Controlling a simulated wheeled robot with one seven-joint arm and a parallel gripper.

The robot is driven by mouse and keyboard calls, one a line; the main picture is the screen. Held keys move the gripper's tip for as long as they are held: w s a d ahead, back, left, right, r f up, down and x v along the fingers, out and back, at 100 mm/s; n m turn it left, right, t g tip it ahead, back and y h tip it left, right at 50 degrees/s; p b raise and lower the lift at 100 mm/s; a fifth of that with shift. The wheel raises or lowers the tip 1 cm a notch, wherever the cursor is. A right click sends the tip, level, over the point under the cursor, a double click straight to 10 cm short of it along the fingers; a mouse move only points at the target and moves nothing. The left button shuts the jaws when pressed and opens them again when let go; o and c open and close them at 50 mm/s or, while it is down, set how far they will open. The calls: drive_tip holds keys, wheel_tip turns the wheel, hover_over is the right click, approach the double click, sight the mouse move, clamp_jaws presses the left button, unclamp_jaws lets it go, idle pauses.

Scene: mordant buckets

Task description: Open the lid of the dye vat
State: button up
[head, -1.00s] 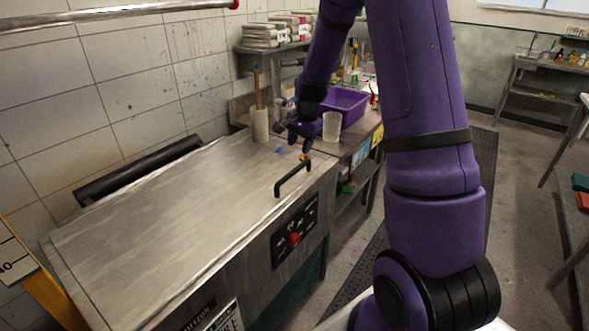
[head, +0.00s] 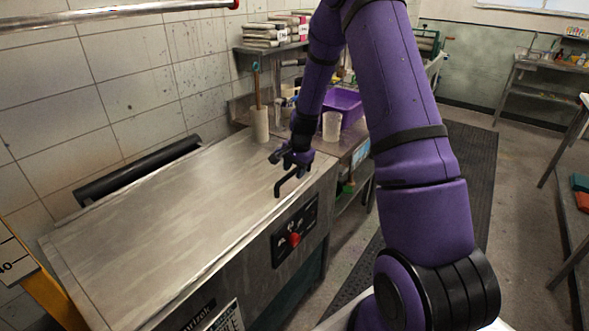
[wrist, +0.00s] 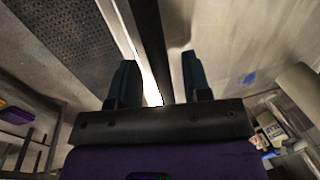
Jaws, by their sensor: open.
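The dye vat (head: 262,264) is a long steel box in the head view, and its flat steel lid (head: 170,215) lies shut. A black bar handle (head: 279,188) sits at the lid's front right edge. My gripper (head: 286,164) is open just above the handle's far end, its fingers pointing down. In the wrist view the handle (wrist: 149,45) runs between the two spread fingers (wrist: 160,82), with a visible gap on each side. The handle's far end is partly hidden by my gripper in the head view. I cannot tell exactly how deep the fingers reach.
A control panel with a red button (head: 294,239) is on the vat's front. A pale cylinder (head: 260,125) with a wooden stick stands behind the lid's far end. A white beaker (head: 332,126) and purple tub (head: 345,104) stand beyond. A black roller (head: 138,168) lies along the wall side.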

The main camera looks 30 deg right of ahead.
clamp_jaws()
drive_tip(key=shift+r, duration=0.15)
drive_tip(key=w+a+r+g, duration=0.1)
drive_tip(key=w+r, duration=0.3)
drive_tip(key=r, duration=0.4)
drive_tip(key=w+a+r, duration=0.2)
drive_tip(key=w+r, duration=0.1)
drive_tip(key=r, duration=0.5)
drive_tip(key=w+a+r+g+h, duration=0.1)
drive_tip(key=w+r, duration=0.3)
drive_tip(key=r, duration=0.5)
drive_tip(key=shift+w+a+g, duration=0.3)
drive_tip(key=shift+w+a, duration=0.05)
